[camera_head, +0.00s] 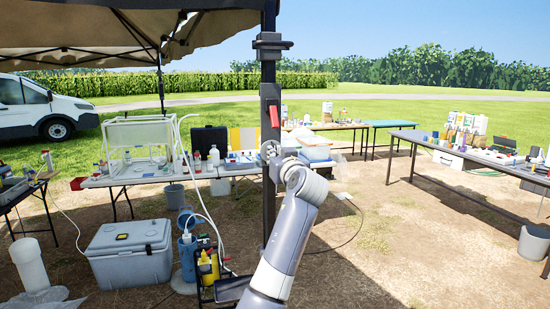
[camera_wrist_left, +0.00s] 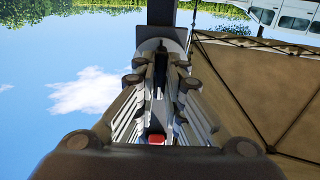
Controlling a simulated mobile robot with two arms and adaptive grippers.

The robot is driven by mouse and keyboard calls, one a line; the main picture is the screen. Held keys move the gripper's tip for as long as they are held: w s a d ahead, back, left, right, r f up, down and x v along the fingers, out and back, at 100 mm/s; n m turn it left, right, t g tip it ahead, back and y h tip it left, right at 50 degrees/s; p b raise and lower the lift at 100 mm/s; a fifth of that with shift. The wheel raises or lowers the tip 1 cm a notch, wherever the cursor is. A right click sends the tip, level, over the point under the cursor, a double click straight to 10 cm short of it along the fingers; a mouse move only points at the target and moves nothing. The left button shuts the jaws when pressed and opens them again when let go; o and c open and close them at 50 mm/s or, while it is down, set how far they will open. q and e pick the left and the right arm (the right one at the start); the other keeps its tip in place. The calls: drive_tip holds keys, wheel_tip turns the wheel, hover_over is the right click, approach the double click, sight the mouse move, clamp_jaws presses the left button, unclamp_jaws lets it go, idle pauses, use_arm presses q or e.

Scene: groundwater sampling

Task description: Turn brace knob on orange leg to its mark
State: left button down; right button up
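A dark upright canopy leg (camera_head: 268,85) stands in the centre of the head view. It bears a small red-orange piece (camera_head: 274,117) on a dark bracket. My left arm rises from below to this leg, and my left gripper (camera_head: 269,151) is at the leg just below the red-orange piece. In the left wrist view, which looks upside down, the gripper's fingers (camera_wrist_left: 160,82) point at the dark leg (camera_wrist_left: 167,12), with a narrow gap between them. A red piece (camera_wrist_left: 156,138) shows low in that gap. I cannot make out the knob or its mark. My right gripper is not in view.
A table (camera_head: 95,182) with a clear box (camera_head: 139,144) and bottles stands left of the leg. Another laden table (camera_head: 428,147) stands right. Bare ground lies right of my arm.

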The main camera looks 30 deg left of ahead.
use_arm(q)
drive_tip(key=m+p, duration=1.1)
drive_tip(key=m, duration=0.7)
drive_tip(key=shift+m, duration=0.3)
